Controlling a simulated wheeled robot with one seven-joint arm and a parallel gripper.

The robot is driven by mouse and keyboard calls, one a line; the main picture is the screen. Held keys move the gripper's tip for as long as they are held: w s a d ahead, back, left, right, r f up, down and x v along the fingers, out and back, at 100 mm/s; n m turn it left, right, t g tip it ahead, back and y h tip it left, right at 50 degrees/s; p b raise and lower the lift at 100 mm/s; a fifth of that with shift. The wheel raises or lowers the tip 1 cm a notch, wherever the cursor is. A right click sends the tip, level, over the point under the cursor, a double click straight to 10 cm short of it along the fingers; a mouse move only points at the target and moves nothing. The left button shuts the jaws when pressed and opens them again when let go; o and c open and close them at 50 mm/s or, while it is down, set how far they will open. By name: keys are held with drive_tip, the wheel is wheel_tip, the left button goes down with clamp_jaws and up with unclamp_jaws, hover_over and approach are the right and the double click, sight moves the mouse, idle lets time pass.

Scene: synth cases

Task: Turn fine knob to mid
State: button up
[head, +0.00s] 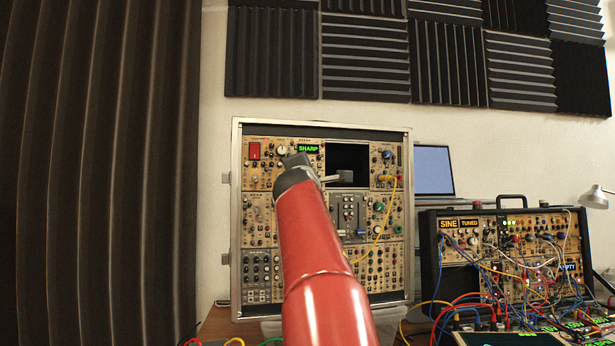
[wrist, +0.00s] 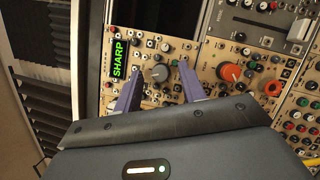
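A tan panel with a green SHARP display (head: 308,149) is at the upper left of the large silver-framed rack; the display also shows in the wrist view (wrist: 119,60). My gripper (head: 297,160) is in front of this panel, just below the display, and hides part of it. In the wrist view my gripper (wrist: 161,73) is open, with its two purple fingers apart. A grey knob (wrist: 159,73) shows between the fingertips with a gap on both sides. No label is readable, so I cannot tell whether it is the fine knob. Its pointer is too small to read.
Two orange knobs (wrist: 230,72) sit right of the fingers in the wrist view. A fader module (head: 348,213) and a yellow patch cable (head: 380,235) are lower on the rack. A second case (head: 505,255) with many cables stands at right.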

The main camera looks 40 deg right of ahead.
drive_tip(key=b+v, duration=0.3)
drive_tip(key=v, duration=0.4)
drive_tip(key=shift+s+a, duration=0.25)
drive_tip(key=w+d+n+t+y, duration=0.1)
drive_tip(key=d+n+t+y, duration=0.1)
drive_tip(key=n, duration=0.4)
drive_tip(key=w+d+n+t+y+p, duration=0.1)
drive_tip(key=w+d+n+t+y, duration=0.1)
drive_tip(key=n, duration=0.5)
drive_tip(key=w+d+r+n+t+y+p, duration=0.1)
drive_tip(key=w+d+n+t+y, duration=0.1)
drive_tip(key=n, duration=0.5)
drive_tip(key=shift+w, duration=0.1)
drive_tip(key=shift+c, duration=0.2)
